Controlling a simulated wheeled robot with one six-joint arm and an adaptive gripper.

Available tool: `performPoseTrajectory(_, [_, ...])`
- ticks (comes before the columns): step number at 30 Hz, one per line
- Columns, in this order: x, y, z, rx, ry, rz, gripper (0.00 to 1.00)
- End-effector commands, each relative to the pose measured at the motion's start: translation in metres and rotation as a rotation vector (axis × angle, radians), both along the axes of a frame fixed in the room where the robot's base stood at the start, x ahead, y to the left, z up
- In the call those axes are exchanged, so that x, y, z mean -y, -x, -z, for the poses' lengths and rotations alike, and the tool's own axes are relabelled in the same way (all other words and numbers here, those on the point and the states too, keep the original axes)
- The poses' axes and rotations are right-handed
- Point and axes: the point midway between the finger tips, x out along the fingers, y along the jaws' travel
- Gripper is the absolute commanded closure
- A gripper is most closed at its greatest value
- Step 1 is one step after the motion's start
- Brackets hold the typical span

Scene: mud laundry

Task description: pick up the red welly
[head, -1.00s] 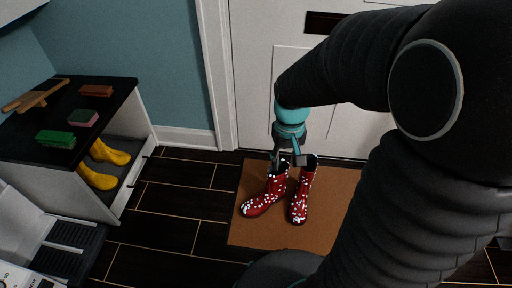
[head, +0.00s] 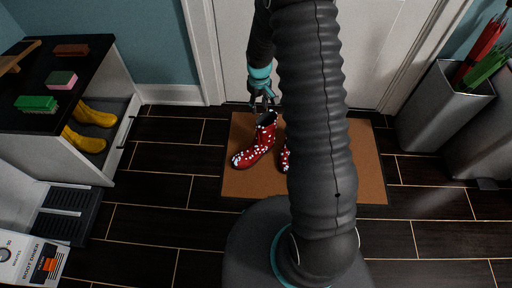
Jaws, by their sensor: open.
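A red welly with white spots (head: 258,146) stands upright on the brown doormat (head: 240,183), toe pointing to the lower left. A second red spotted welly (head: 285,158) stands just right of it, mostly hidden behind my arm. My gripper (head: 263,108) is open and points down at the top of the left welly. Its fingers appear at or just above the welly's opening. I cannot tell whether they touch it.
A white door stands behind the mat. At left, a bench (head: 88,58) holds brushes and a sponge (head: 62,80), with yellow wellies (head: 84,138) on its shelf. Grey bins (head: 440,105) with umbrellas (head: 486,48) stand at right. A black rack (head: 62,215) is lower left.

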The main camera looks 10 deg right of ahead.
Motion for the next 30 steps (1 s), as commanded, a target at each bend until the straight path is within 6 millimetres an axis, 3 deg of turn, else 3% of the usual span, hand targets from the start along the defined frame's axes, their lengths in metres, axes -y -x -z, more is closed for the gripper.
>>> performPoseTrajectory(5, [0.000, 0.001, 0.016, -0.001, 0.000, -0.025, 0.59])
performPoseTrajectory(15, [0.000, 0.000, 0.073, 0.000, 0.000, -0.023, 0.59])
performPoseTrajectory(23, [-0.001, 0.001, 0.090, 0.001, 0.000, -0.023, 0.59])
performPoseTrajectory(30, [-0.007, 0.003, 0.121, -0.001, 0.000, -0.023, 0.59])
